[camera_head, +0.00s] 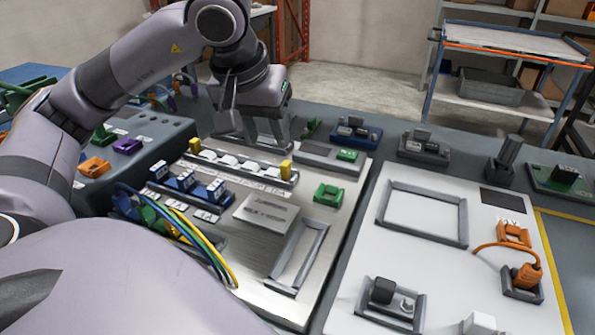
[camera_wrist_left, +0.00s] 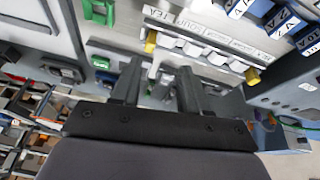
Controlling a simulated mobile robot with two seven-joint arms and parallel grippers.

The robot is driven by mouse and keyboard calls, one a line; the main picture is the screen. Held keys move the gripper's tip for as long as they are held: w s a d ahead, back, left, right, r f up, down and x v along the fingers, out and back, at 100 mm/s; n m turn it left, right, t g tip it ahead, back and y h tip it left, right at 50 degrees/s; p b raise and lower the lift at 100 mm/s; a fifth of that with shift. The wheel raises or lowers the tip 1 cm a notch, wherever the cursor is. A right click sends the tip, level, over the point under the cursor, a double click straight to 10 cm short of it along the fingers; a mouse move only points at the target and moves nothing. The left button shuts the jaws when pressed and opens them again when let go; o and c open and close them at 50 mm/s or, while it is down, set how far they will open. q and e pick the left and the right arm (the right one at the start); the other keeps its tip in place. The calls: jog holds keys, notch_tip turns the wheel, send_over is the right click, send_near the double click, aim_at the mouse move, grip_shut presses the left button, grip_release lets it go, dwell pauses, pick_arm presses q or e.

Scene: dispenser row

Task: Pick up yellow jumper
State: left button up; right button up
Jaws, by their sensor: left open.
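Two small yellow pieces stand at the ends of a rail of white terminals, a left one (camera_head: 195,146) and a right one (camera_head: 285,169). They also show in the wrist view, one near the middle (camera_wrist_left: 151,41) and one further right (camera_wrist_left: 253,76). I cannot tell which is the yellow jumper. My left gripper (camera_head: 265,138) is above the back edge of the metal plate, behind the rail. In the wrist view its fingers (camera_wrist_left: 158,88) are apart with nothing held between them. My right gripper is not in view.
Blue terminals (camera_head: 188,186) and looping wires (camera_head: 190,232) lie in front of the rail. A grey block (camera_head: 120,143) with orange and purple pieces stands left. A green part (camera_head: 328,194) sits on the plate. A white board (camera_head: 460,270) with an orange plug (camera_head: 527,276) is right.

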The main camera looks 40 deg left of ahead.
aim_at(285, 163)
pick_arm(q)
jog(key=shift+m, duration=0.7)
jog(key=x, duration=0.2)
jog(key=d+x, duration=0.1)
jog(key=x, duration=0.3)
jog(key=shift+w+d+f, duration=0.2)
jog(key=shift+w+f, duration=0.15)
jog(key=shift+w, duration=0.15)
grip_shut()
